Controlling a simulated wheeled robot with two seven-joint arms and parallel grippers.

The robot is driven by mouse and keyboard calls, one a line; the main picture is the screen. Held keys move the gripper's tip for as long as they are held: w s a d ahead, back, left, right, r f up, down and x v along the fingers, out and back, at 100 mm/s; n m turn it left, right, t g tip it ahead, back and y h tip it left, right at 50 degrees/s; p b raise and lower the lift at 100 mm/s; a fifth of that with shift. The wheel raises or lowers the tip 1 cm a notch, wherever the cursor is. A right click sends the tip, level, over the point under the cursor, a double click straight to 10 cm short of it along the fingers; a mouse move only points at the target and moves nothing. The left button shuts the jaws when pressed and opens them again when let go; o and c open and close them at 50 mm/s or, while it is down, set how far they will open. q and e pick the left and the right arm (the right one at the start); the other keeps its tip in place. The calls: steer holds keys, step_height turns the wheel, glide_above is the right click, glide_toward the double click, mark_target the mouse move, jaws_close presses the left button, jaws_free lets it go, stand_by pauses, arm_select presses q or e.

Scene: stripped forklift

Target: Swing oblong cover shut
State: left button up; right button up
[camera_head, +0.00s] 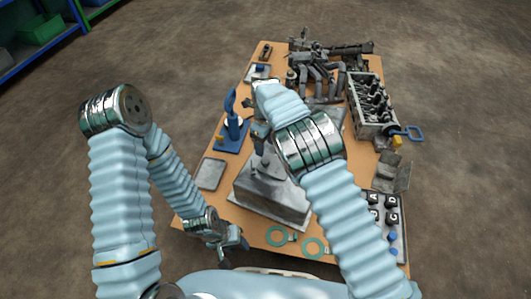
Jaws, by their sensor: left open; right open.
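I cannot tell for certain which part is the oblong cover. A grey hinged-looking piece (393,172) with a raised flap stands at the table's right edge. A large grey metal housing (270,193) sits mid-table, partly hidden by my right arm. My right gripper (259,132) is open above the back of this housing, mostly hidden behind its own wrist; contact cannot be told. My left gripper (236,243) is open and empty at the table's front left edge, apart from the housing.
A blue clamp-like tool (232,128) stands at the left, with a flat grey plate (211,174) in front. An engine block (372,106) and pipes (318,80) fill the back. Green rings (277,236) lie at the front. A tray of black parts (386,215) is at right.

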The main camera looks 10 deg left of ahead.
arm_select(q)
steer(key=shift+r+p, duration=0.3)
steer(key=shift+r, duration=0.1)
arm_select(e)
step_height(320, 180, up, 6)
